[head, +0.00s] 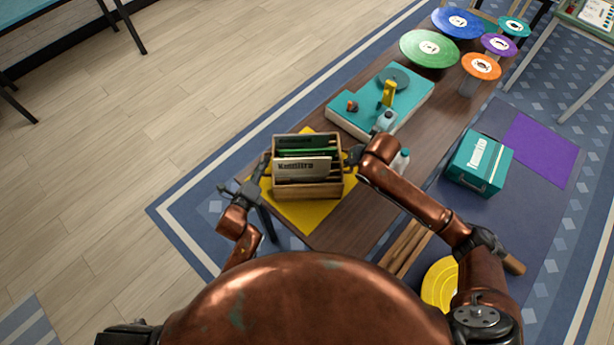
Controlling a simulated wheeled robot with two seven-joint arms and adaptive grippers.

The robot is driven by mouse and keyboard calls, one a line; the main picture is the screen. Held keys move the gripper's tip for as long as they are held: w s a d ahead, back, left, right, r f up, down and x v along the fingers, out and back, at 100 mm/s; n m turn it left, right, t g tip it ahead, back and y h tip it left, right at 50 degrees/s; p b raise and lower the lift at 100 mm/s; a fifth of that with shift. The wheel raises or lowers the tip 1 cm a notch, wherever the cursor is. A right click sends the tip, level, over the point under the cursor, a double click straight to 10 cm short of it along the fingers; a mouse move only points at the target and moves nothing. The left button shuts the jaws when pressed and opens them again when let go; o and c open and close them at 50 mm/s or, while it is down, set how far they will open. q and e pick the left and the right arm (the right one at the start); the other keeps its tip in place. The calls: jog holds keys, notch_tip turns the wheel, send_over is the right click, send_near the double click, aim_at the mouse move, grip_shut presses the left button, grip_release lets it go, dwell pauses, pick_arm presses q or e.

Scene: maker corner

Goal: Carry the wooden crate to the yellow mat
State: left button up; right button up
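The wooden crate (308,188) is upright in the head view, over the yellow mat (308,216), and holds several flat sleeves in green, dark and cream. The mat shows around the crate on several sides. I cannot tell whether the crate rests on it or hangs just above. My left gripper (260,168) is at the crate's left end, close against its wall. My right gripper (352,158) is at its right end, partly hidden by my own wrist. The fingertips are too small and covered to show whether they close on the crate.
The mat lies on a long brown table (345,228). Behind it stand a teal-topped box (350,117) with small items, a bottle (401,161) and coloured discs (429,48). A teal carton (480,163) and purple mat (541,148) are at right. Open floor lies left.

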pick_arm(q)
jog(key=o, duration=0.4)
jog(key=shift+r, duration=0.1)
pick_arm(e)
jog(key=o, duration=0.4)
jog(key=shift+r, duration=0.1)
pick_arm(q)
jog(key=shift+o, duration=0.2)
jog(key=shift+s, duration=0.1)
pick_arm(e)
jog(key=shift+a, duration=0.1)
jog(key=shift+r, duration=0.1)
pick_arm(q)
jog(key=v, duration=0.8)
pick_arm(e)
jog(key=v, duration=1.1)
jog(key=shift+s+r, duration=0.15)
jog(key=shift+r, duration=0.2)
